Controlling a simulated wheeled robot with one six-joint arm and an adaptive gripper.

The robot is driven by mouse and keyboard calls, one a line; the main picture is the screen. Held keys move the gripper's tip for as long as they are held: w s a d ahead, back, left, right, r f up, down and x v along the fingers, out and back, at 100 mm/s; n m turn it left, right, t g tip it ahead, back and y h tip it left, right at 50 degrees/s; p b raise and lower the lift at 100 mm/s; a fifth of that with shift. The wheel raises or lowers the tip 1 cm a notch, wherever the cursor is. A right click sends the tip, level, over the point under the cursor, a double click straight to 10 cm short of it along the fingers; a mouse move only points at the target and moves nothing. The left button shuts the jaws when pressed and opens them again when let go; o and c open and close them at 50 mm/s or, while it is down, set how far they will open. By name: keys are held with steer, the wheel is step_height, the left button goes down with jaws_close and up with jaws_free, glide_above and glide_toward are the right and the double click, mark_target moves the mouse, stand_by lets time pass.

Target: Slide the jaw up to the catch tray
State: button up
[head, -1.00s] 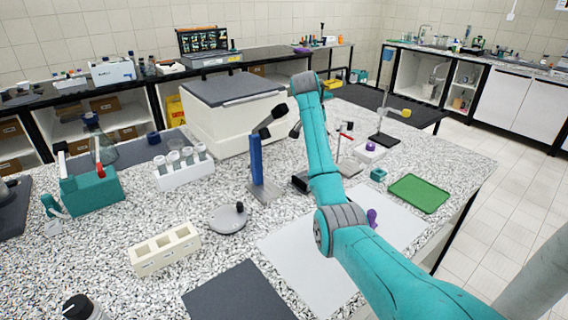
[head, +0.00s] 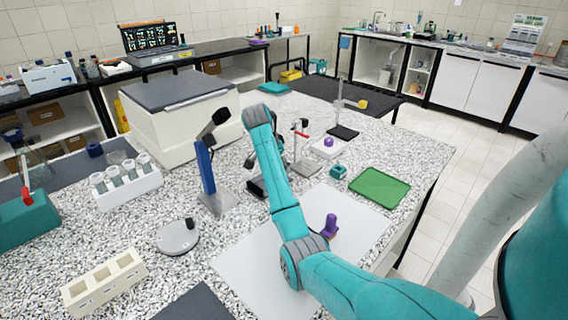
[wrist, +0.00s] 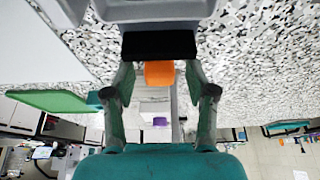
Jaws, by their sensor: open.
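My gripper (wrist: 158,76) is open in the wrist view, with one finger on each side. A small orange block (wrist: 160,73) shows between the fingers, below a black piece (wrist: 158,44) on a grey body. I cannot tell whether the orange block belongs to the catch tray, or whether the fingers touch it. In the head view my arm hides the gripper. A black base (head: 256,188) partly shows behind my arm. A flat green tray (head: 379,187) lies on the bench to the right, and it also shows at the left of the wrist view (wrist: 48,101).
A blue-posted stand (head: 206,175) and a round grey device (head: 178,237) stand left of my arm. A red-clamped stand (head: 303,150) stands behind.

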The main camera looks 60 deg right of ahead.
steer(key=shift+s+d+f, duration=0.1)
steer(key=shift+d+f, duration=0.2)
steer(key=shift+f, duration=0.15)
jaws_close()
